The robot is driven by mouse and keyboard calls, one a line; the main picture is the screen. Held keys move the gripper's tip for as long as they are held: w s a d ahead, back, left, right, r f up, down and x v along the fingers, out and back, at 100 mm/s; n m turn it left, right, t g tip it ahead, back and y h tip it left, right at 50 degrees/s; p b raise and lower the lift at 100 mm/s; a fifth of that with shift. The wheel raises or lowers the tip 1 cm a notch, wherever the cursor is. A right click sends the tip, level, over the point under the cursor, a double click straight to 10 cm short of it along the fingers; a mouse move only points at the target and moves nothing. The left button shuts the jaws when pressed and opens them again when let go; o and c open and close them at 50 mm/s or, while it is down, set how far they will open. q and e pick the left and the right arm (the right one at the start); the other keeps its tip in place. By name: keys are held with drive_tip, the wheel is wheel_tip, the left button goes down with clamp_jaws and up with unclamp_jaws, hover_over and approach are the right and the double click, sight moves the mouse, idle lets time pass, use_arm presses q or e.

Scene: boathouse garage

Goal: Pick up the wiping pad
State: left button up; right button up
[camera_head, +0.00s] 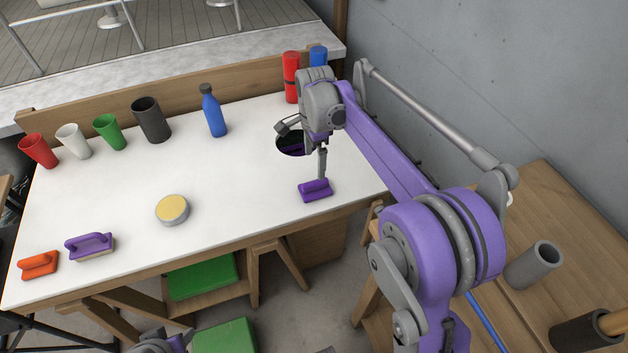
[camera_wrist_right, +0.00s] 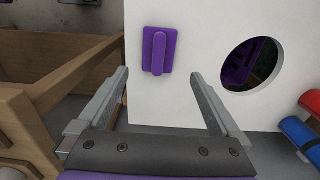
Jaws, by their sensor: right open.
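A purple wiping pad (camera_head: 315,190) with a raised handle lies flat near the front right edge of the white table (camera_head: 235,165). In the right wrist view the pad (camera_wrist_right: 172,52) shows whole, with its handle ridge along its length. My right gripper (camera_head: 302,153) is open and empty above the table, its fingers beside a round hole. One finger appears just behind the pad in the head view; I cannot tell whether it touches. In the wrist view the pad is beyond the fingertips (camera_wrist_right: 174,74), nearer the left finger.
A purple handled brush (camera_head: 90,246), an orange handled block (camera_head: 38,265) and a round yellow-topped tin (camera_head: 172,209) are at left. Several cups and a blue bottle (camera_head: 213,112) line the back. The round hole (camera_head: 290,145) lies behind the pad. The table's middle is clear.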

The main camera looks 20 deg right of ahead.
sight(317, 181)
drive_tip(key=f, duration=0.4)
drive_tip(key=shift+s+f, duration=0.2)
drive_tip(key=shift+f, duration=0.2)
drive_tip(key=f, duration=0.3)
drive_tip(key=f+b, duration=0.1)
drive_tip(key=f, duration=0.1)
drive_tip(key=shift+d+f, duration=0.25)
drive_tip(key=shift+f, duration=0.1)
drive_tip(key=c, duration=1.2)
drive_tip(key=shift+r, duration=0.1)
wheel_tip(317, 181, up, 10)
drive_tip(key=shift+f+p, duration=0.1)
drive_tip(key=shift+p, duration=0.4)
